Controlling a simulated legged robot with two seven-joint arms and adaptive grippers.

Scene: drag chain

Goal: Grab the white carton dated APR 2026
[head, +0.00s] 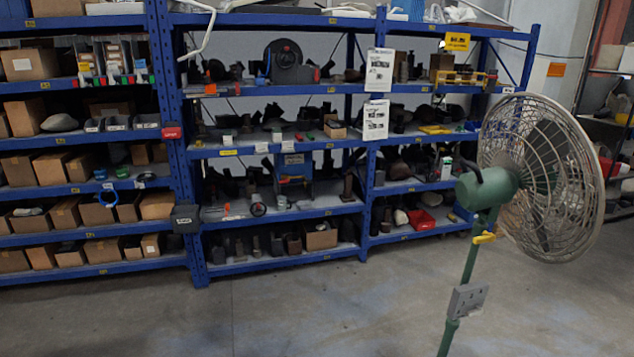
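I cannot make out a white carton dated APR 2026 in the head view; print on the shelf items is too small to read. A small white and green box (446,168) stands on a middle shelf at the right of the rack. Brown cartons (55,168) fill several shelves of the left rack. Neither of my grippers shows in the head view.
Blue shelving racks (197,240) with dark parts and boxes span the back. A green stand fan (540,175) with a round cage stands close at the right, its pole reaching the floor. The grey concrete floor (290,315) in front of the racks is clear.

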